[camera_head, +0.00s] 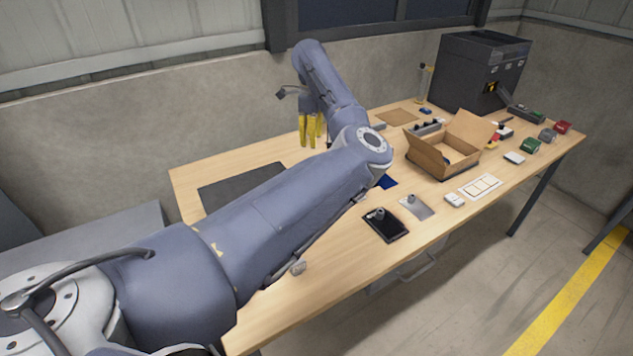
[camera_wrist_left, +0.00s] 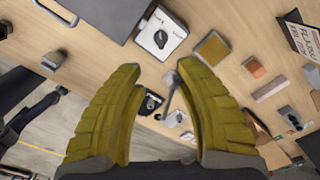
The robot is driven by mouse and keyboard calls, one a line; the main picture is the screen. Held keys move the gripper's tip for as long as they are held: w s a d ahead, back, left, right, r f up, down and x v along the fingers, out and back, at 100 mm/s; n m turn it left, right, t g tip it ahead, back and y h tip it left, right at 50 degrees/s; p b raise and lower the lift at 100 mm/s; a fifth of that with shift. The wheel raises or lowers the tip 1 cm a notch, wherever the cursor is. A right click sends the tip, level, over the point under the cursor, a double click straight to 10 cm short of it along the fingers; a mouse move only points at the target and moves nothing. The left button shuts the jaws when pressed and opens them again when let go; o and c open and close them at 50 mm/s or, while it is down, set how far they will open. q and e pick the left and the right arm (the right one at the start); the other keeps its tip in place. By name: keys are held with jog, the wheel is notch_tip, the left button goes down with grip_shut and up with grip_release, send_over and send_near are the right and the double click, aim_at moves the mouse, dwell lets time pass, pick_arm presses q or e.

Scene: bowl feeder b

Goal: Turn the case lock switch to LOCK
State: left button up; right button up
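My left gripper (camera_head: 311,129) hangs above the far left part of the table with yellow fingers. In the left wrist view its two fingers (camera_wrist_left: 165,95) stand wide apart with nothing held between them. A white plate with a round black knob (camera_wrist_left: 160,38) lies ahead of the fingertips in that view; its printing is too small to read. It looks like the lock switch, but I cannot tell its setting. Another dark knob (camera_wrist_left: 150,102) shows between the fingers, farther down. My right gripper is not in view.
The wooden table (camera_head: 235,165) carries a dark mat (camera_head: 243,187), an open cardboard box (camera_head: 445,157) and a black machine (camera_head: 482,70). A black plate with a knob (camera_head: 386,225) and a silver plate (camera_head: 417,207) lie near the front edge. My left arm hides much of the table.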

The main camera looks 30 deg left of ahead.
pick_arm(q)
notch_tip(320, 180, down, 17)
jog(key=shift+d+f, duration=0.1)
jog(key=shift+d, duration=0.05)
dwell(0.5)
grip_shut()
dwell(0.4)
